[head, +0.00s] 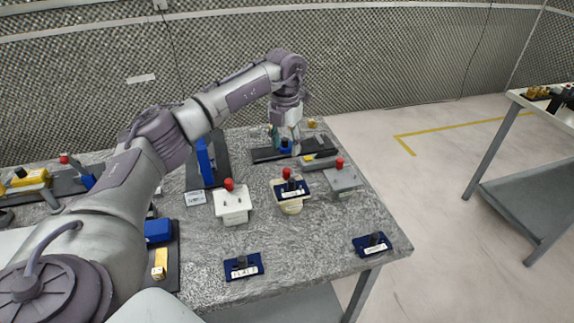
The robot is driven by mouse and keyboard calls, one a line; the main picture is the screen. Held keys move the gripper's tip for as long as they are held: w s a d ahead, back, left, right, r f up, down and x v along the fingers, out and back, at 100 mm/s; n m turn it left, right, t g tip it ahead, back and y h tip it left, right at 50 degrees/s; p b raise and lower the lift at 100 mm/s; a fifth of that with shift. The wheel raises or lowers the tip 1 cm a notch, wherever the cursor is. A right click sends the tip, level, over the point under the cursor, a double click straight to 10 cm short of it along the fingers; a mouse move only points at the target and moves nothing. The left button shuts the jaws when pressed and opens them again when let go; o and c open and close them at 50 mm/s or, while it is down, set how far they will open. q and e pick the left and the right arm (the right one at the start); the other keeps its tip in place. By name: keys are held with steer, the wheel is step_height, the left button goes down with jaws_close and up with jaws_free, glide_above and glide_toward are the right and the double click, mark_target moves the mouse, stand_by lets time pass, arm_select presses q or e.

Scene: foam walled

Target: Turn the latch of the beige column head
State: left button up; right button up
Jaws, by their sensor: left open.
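The beige column head (291,207) stands near the middle of the speckled table, between a white block and a grey block. A navy labelled plate sits on its top, and a red knob (287,173) on a dark stem shows at its back. I cannot tell which part is the latch. My left gripper (296,146) points down behind the beige column head, over a dark fixture at the table's back, clear of the column head. It is open; its fingertips are small and partly merge with the fixture. My right gripper is out of view.
The white block (233,205) and the grey block (343,180) carry red knobs. Navy plates (243,266) and (371,244) lie at the front. A dark fixture (266,154) and a blue upright part (205,160) stand behind. The front middle of the table is bare.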

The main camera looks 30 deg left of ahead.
arm_select(q)
glide_above(287, 170)
step_height(287, 170, down, 4)
steer(key=shift+a+f+p, duration=0.1)
steer(key=shift+f+p, duration=0.05)
steer(key=shift+p, duration=0.25)
step_height(287, 170, down, 4)
steer(key=shift+r+p, duration=0.2)
steer(key=shift+p, duration=0.2)
steer(key=shift+f, duration=0.6)
steer(key=c, duration=0.7)
jaws_close()
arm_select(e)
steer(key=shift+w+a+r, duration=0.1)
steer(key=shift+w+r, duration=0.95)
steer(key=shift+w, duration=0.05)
